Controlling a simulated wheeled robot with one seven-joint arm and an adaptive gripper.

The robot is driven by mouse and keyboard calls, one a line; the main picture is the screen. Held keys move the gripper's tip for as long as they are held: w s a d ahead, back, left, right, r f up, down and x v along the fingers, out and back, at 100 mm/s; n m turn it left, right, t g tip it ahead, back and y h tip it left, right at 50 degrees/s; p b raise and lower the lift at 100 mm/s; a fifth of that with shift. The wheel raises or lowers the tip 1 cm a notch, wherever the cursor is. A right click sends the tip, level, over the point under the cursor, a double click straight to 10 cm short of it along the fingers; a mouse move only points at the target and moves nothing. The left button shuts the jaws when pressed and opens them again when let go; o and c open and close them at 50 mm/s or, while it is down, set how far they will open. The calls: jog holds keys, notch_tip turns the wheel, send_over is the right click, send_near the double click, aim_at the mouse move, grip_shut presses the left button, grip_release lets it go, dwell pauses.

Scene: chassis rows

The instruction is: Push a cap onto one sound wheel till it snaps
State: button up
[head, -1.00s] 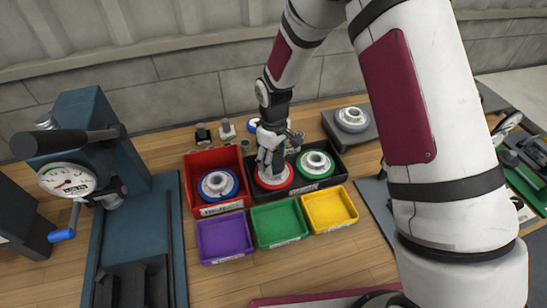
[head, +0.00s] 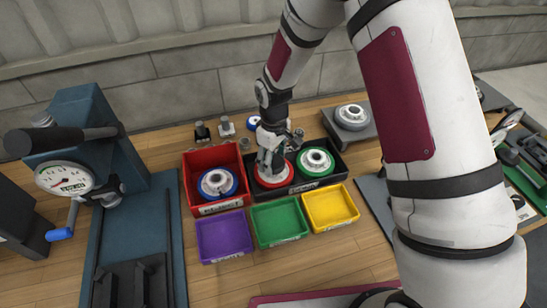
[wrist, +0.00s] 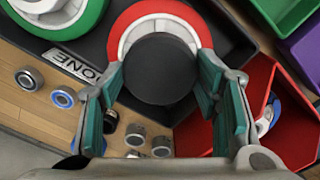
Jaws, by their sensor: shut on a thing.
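My gripper (head: 270,165) is low over the red-rimmed wheel (head: 272,179) in the black tray (head: 325,184). In the wrist view, my gripper (wrist: 160,75) has its green-padded fingers on either side of a round black cap (wrist: 158,72) and is shut on it. The cap covers the middle of the red-rimmed wheel (wrist: 125,18); whether it touches or is seated cannot be told. A green-rimmed wheel (head: 315,160) lies beside it in the same tray. A blue-rimmed wheel (head: 217,183) lies in the red bin (head: 212,208).
Empty purple (head: 224,238), green (head: 279,221) and yellow (head: 329,208) trays stand in front. A grey wheel (head: 352,115) rests on a block at back right. A lever press with a dial (head: 64,180) stands left. Small cylindrical parts (wrist: 62,97) lie behind the tray.

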jog(key=shift+f+b, duration=0.4)
jog(key=shift+f, duration=0.5)
dwell(1.3)
jog(key=o, duration=1.1)
notch_tip(320, 180, up, 12)
jog(key=s+d+r+m+t, duration=0.15)
jog(key=s+d+r, duration=0.25)
jog(key=r, duration=0.4)
jog(key=s+d+r+m+t, duration=0.1)
jog(key=s+d+r+m, duration=0.25)
jog(key=r, duration=0.45)
jog(key=s+d+r+m+t, duration=0.1)
jog(key=s+d+r, duration=0.1)
jog(key=s, duration=0.4)
jog(key=s+d+r+m, duration=0.2)
jog(key=s+r, duration=0.1)
jog(key=s, duration=0.3)
jog(key=s+d+r+m+t, duration=0.1)
jog(key=s+d+r, duration=0.1)
jog(key=s, duration=0.4)
jog(key=shift+d+r+m+t, duration=0.2)
jog(key=shift+d+m+t, duration=0.15)
jog(key=shift+d, duration=0.15)
